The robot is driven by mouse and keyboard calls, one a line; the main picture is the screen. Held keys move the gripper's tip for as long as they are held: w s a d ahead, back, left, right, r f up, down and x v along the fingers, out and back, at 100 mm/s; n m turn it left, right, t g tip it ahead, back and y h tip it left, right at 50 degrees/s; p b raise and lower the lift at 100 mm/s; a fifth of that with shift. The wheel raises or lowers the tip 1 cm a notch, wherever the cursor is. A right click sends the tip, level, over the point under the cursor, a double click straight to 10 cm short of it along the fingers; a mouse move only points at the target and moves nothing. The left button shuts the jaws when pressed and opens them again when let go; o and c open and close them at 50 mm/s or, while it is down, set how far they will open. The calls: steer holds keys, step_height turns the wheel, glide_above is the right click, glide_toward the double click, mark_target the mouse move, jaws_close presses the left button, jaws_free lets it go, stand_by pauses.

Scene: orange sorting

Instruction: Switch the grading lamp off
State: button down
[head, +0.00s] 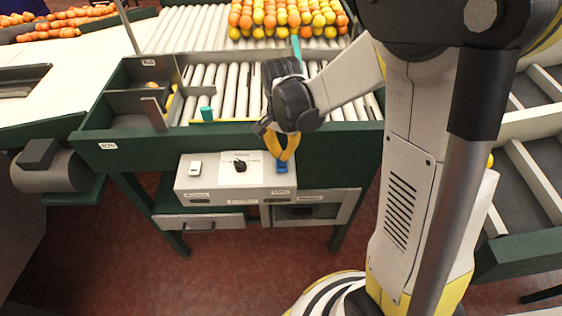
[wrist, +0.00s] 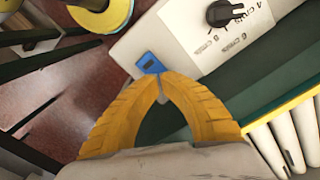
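The grey control box (head: 225,190) is fixed to the front of the green roller table. It carries a white rocker switch (head: 195,167) at left, a black knob (head: 239,165) in the middle and a blue switch (head: 282,167) at right. My gripper (head: 283,158) points down at the blue switch. In the wrist view its yellow fingertips (wrist: 160,76) come together right beside the blue switch (wrist: 150,63), with nothing seen between them. I cannot tell whether they touch it.
Oranges and yellow fruit (head: 288,15) lie at the back of the rollers (head: 225,90). A teal block (head: 206,113) stands at the table's front edge. Below the box are a drawer (head: 200,222) and a dark compartment (head: 305,211). The red floor in front is clear.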

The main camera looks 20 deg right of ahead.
mark_target(282, 163)
steer(key=shift+r+p, duration=1.55)
steer(key=shift+r, duration=1)
steer(key=shift+s+r+n+t+b, duration=0.1)
steer(key=shift+s+n+t+b, duration=0.25)
steer(key=shift+b, duration=0.7)
steer(key=s+f+n+t+b, duration=0.1)
steer(key=s+n+t+b, duration=0.5)
steer(key=s+n+b, duration=0.3)
steer(key=shift+s+f+b, duration=0.35)
steer(key=shift+s+b, duration=1.15)
steer(key=shift+b, duration=0.75)
